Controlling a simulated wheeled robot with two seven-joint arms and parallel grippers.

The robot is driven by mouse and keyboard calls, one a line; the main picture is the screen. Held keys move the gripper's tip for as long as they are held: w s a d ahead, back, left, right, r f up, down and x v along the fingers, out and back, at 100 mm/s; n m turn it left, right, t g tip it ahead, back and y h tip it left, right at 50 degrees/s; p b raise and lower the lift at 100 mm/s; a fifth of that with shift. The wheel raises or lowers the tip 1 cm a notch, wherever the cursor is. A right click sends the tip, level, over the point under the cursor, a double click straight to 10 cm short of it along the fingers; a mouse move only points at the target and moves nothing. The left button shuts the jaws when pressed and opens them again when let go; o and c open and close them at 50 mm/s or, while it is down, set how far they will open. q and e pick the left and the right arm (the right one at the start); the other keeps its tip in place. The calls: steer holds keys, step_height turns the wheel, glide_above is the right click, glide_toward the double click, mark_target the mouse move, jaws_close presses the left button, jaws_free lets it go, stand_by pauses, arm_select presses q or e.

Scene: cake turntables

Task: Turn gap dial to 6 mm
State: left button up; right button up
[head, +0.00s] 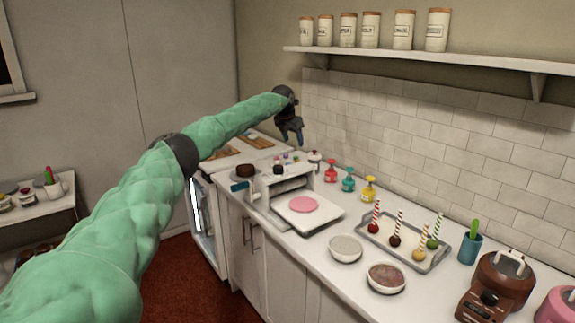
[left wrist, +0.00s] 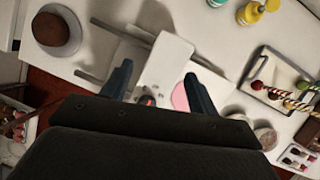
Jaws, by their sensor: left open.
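The white sheeter machine (head: 268,186) stands on the counter, with a pink round sheet of dough (head: 303,204) on its front tray. A dark knob (head: 278,170), which looks like the gap dial, sits on its near end. In the left wrist view, a small dark dial with a red mark (left wrist: 148,100) is partly hidden by my wrist, and the white machine body (left wrist: 166,62) shows between the fingers. My left gripper (head: 291,138) is open and empty above and behind the machine, pointing down. The dial's numbers cannot be read. My right gripper is not in view.
A brown cake (head: 245,171) sits left of the machine. Red, teal and yellow bottles (head: 348,181) stand behind it. Two bowls (head: 346,248) and a tray of cake pops (head: 438,252) are to the right. A shelf of jars (head: 420,59) hangs above.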

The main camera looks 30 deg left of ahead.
mark_target(279, 166)
arm_select(q)
steer(key=s+g, duration=0.1)
steer(key=s, duration=0.1)
steer(key=s+a+f+g, duration=0.1)
steer(key=s+g, duration=0.1)
steer(key=s, duration=0.1)
steer(key=s+g, duration=0.1)
steer(key=s, duration=0.1)
steer(key=shift+s+a+f+y, duration=0.15)
steer(key=shift+s+f+y, duration=0.05)
steer(key=shift+y, duration=0.2)
steer(key=shift+a+f+p, duration=0.15)
steer(key=shift+f+p, duration=0.6)
steer(key=shift+f, duration=1.2)
steer(key=shift+a+f+p, duration=0.15)
steer(key=shift+f+p, duration=0.55)
steer(key=shift+f, duration=1.25)
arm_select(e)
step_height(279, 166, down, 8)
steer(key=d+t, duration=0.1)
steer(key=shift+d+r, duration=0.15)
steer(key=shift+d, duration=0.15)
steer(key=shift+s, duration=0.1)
arm_select(q)
steer(key=c, duration=1)
